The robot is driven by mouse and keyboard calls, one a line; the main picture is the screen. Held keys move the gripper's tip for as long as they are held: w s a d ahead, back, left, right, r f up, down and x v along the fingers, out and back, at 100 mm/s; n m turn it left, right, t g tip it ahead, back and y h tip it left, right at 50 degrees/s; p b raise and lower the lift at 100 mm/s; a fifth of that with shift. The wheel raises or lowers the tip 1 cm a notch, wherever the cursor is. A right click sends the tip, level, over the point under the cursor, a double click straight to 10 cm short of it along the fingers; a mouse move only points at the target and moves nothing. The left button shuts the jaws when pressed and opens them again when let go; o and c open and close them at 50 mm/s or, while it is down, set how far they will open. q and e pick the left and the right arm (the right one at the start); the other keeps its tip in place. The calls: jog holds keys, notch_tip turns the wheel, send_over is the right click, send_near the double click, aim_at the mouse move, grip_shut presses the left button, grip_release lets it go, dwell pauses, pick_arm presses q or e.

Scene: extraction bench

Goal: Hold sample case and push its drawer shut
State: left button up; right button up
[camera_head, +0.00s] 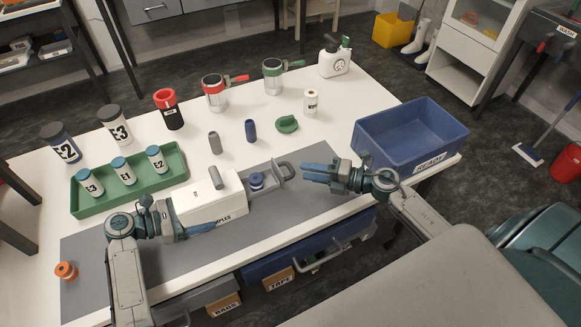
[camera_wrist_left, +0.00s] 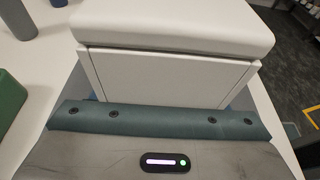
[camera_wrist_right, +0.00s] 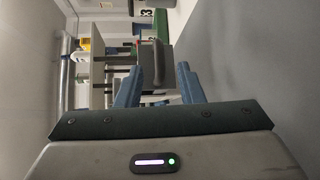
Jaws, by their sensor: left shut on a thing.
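The white sample case (camera_head: 212,203) lies on the grey mat, and it fills the upper part of the left wrist view (camera_wrist_left: 170,70). Its grey drawer (camera_head: 270,181) stands open to the right, with a blue-and-white jar (camera_head: 257,182) in it and a loop handle (camera_head: 283,170) at its end. My left gripper (camera_head: 178,221) is shut on the case's left end. My right gripper (camera_head: 304,173) is open and empty, a short way right of the handle and pointing at it. In the right wrist view the handle (camera_wrist_right: 157,62) shows between the parted fingers.
A green tray (camera_head: 128,195) with several labelled jars is behind left of the case. A blue crate (camera_head: 412,136) stands at the right. An orange cap (camera_head: 66,270) is at front left.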

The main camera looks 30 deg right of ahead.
aim_at(290, 166)
jog(key=x, duration=0.6)
jog(key=shift+w, duration=0.2)
jog(key=shift+a, duration=0.1)
grip_shut()
